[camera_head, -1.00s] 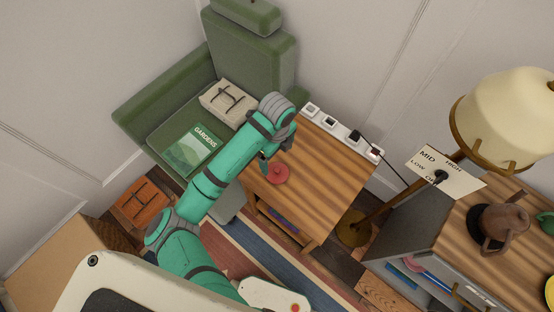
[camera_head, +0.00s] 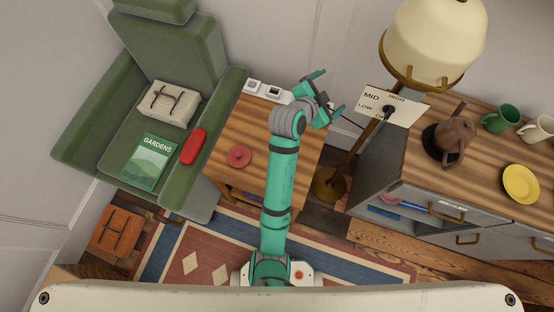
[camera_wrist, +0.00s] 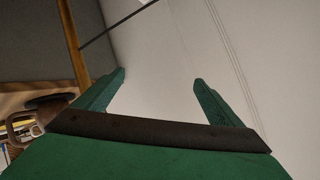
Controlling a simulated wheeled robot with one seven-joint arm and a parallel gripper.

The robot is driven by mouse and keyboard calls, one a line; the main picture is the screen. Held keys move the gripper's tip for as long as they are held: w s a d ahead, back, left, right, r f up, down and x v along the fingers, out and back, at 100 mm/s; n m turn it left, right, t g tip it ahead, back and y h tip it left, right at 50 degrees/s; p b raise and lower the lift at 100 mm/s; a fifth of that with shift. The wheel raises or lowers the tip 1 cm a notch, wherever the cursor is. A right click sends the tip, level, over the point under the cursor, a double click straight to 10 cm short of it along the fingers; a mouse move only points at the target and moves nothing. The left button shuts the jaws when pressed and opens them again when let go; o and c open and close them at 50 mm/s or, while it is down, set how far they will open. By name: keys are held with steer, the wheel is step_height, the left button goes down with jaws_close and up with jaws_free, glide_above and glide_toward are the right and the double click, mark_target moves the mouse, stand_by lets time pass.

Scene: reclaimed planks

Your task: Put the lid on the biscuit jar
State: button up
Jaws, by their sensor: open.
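A small red round lid-like disc (camera_head: 238,157) with a raised middle lies on the wooden side table (camera_head: 222,137). No vessel is clearly recognisable as the biscuit jar; a brown clay pot-like vessel (camera_head: 456,136) stands on the cabinet at right, and I cannot tell if it is the jar. My gripper (camera_head: 328,92) is open and empty, up and right of the disc, near the back right of the side table. In the wrist view its two green fingers (camera_wrist: 158,78) are spread apart with only wall between them.
A green armchair (camera_head: 82,125) at left holds a book (camera_head: 150,160), a folded beige bundle (camera_head: 170,104) and a red rounded object (camera_head: 194,146). A floor lamp (camera_head: 432,45) stands close right of my gripper. The cabinet (camera_head: 400,160) holds mugs and a yellow plate (camera_head: 521,183).

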steer(key=s+a+f+n+t+y, duration=0.2)
steer(key=s+f+n+t+y, duration=0.1)
steer(key=s+n, duration=0.55)
steer(key=s+a+f+n+t+y, duration=0.25)
steer(key=s+n, duration=0.35)
steer(key=s, duration=0.6)
steer(key=s+a+r+y, duration=0.1)
steer(key=s+a+r, duration=0.1)
steer(key=s+a, duration=0.4)
steer(key=s+a+r+y, duration=0.1)
steer(key=s+a, duration=0.4)
steer(key=s, duration=0.7)
steer(key=shift+s+a+r, duration=0.35)
steer(key=shift+r, duration=0.25)
steer(key=shift+m, duration=0.35)
steer(key=shift+c, duration=0.4)
